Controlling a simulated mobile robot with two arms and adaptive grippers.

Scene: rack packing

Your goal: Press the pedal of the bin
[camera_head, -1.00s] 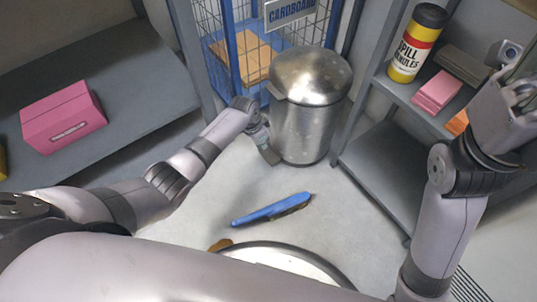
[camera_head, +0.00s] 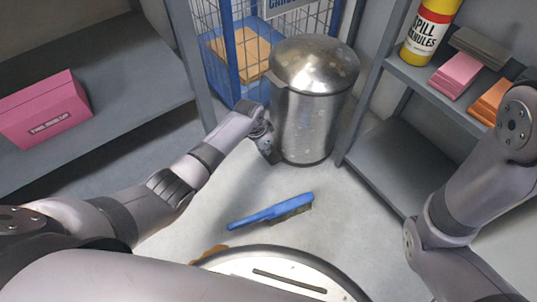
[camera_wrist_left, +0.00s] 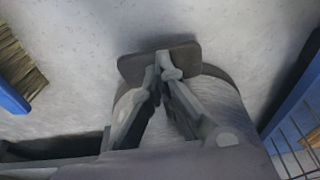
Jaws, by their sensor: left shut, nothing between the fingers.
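The bin (camera_head: 310,115) is a metal cylinder with a domed lid, standing on the floor in front of the blue cage. Its lid looks shut. My left gripper (camera_head: 270,154) is low at the bin's left front side. In the left wrist view the pedal (camera_wrist_left: 134,67) is a dark flat plate sticking out from the bin's base. The fingertips of my left gripper (camera_wrist_left: 162,68) are together, empty, and overlap the pedal's middle. I cannot tell whether they touch it. In the head view the gripper hides most of the pedal. My right gripper is out of view.
A blue brush (camera_head: 270,211) lies on the floor in front of the bin. The blue cage (camera_head: 226,75) holds cardboard. The right shelf (camera_head: 405,72) holds a spill granules canister (camera_head: 430,30) and boxes. A pink box (camera_head: 45,108) sits on the left shelf.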

